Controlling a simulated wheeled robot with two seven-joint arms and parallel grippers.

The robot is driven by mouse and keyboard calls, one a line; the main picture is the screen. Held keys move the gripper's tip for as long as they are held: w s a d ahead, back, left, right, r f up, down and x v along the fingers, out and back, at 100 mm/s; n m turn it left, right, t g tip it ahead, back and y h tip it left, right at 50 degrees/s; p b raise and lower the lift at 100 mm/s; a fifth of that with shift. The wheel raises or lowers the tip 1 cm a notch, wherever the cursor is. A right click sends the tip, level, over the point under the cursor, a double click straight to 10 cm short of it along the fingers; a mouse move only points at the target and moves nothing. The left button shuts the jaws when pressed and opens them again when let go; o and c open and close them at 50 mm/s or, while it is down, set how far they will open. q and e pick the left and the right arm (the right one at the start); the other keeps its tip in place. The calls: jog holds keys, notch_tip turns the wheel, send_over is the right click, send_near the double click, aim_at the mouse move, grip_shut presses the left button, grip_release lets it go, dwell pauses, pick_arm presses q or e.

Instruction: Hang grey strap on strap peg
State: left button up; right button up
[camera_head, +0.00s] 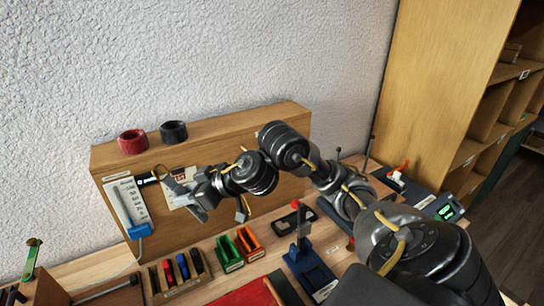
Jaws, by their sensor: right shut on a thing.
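My right gripper (168,180) reaches across from the right to the upright wooden board (240,140) and is shut at its left part. A dark loop (160,171) shows at its fingertips, with a dark end against a white marked card (127,203). I cannot tell for sure whether this loop is the grey strap, and the gripper hides part of it. A small grey piece (242,210) hangs below my right arm. I cannot make out the strap peg. My left gripper is not in view.
Red (132,141) and black (173,132) rolls sit on top of the board. Below stand a tray with coloured markers (180,275), green (228,254) and orange (250,244) holders, and a blue stand (308,268). A shelf (490,110) is at right.

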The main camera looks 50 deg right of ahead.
jog(key=s+d+f+m+t+h, duration=0.2)
jog(key=s+d+f+m+h, duration=0.1)
jog(key=d, duration=0.7)
jog(key=s+d+f+m+t+h+p, duration=0.1)
jog(key=s+d+f+m+h, duration=0.2)
jog(key=d, duration=0.8)
jog(key=shift+s+f+t, duration=0.4)
jog(key=shift+s+f, duration=0.1)
jog(key=shift+s, duration=0.4)
jog(key=shift+w, duration=0.1)
jog(key=w+d+f+b, duration=0.1)
jog(key=w+d+b, duration=0.2)
jog(key=w, duration=0.6)
jog(key=b, duration=0.2)
jog(key=shift+f+b, duration=0.25)
jog(key=shift+b, duration=0.05)
jog(key=shift+w, duration=0.1)
